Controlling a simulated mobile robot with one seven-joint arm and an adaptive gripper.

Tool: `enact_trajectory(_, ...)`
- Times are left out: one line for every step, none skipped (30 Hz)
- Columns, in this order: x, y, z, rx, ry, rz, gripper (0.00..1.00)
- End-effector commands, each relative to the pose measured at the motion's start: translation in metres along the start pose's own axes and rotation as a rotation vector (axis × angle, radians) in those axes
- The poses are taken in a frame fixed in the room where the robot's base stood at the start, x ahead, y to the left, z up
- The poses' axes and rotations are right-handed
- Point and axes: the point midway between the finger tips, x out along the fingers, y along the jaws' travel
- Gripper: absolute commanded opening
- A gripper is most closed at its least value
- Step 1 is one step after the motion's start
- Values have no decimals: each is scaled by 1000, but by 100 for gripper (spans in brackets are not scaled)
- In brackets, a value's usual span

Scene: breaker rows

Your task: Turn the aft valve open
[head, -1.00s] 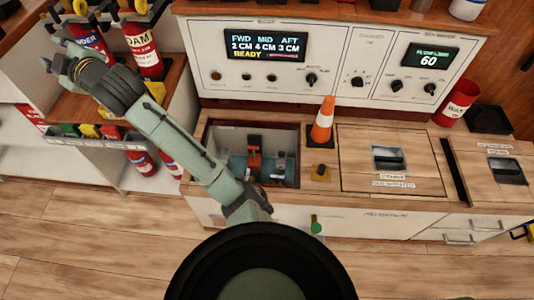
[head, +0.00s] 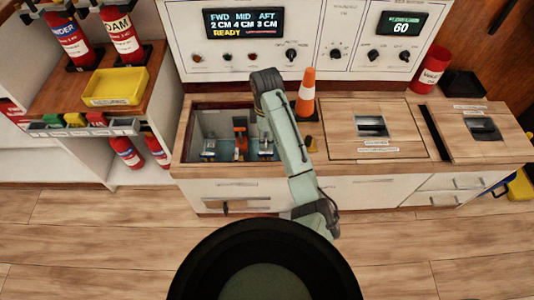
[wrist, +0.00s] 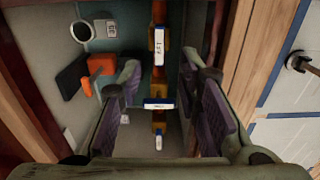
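My gripper (wrist: 160,84) is open in the wrist view, one padded finger on each side of an orange-brown pipe. The pipe carries a white label (wrist: 161,45), which seems to read AFT, and a crosswise white-and-blue tag (wrist: 158,104) lies between the fingers. I cannot tell whether this tag is on the valve handle, or whether the fingers touch anything. In the head view my arm reaches into the right side of the open hatch (head: 198,122); the fingertips are hidden there. An orange part (head: 240,134) stands mid-hatch.
In the wrist view a black-and-orange part (wrist: 100,66) and a round white-rimmed part (wrist: 82,32) are left of the pipe. An orange cone (head: 307,92) stands right of the hatch. A panel display (head: 243,23) is behind; a yellow tray (head: 115,86) is at left.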

Motion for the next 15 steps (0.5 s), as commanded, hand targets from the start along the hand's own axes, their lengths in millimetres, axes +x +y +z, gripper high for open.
enact_trajectory(19, 0, -2, 0, 3, -2, 32)
enact_trajectory(25, 0, -2, 0, 3, -1, 32)
enact_trajectory(33, 0, -2, 1, 3, -1, 32)
enact_trajectory(39, 0, -2, 0, 3, -2, 32)
enact_trajectory(42, 0, -1, 1, 3, -2, 32)
enact_trajectory(48, 0, -1, 2, 2, 0, 32)
enact_trajectory(53, 0, -1, 2, 1, 0, 32)
enact_trajectory(58, 0, -1, 2, 2, 0, 32)
enact_trajectory(62, 0, -1, 1, 2, 0, 32)
enact_trajectory(64, 0, -1, 1, 1, 0, 32)
enact_trajectory(67, 0, 0, 2, 1, 0, 32)
enact_trajectory(71, 0, 0, 2, 0, 0, 32)
enact_trajectory(74, 0, 0, 2, 0, 1, 32)
enact_trajectory(76, 1, 0, 2, 0, 2, 32)
enact_trajectory(78, 1, 0, 2, 0, 3, 32)
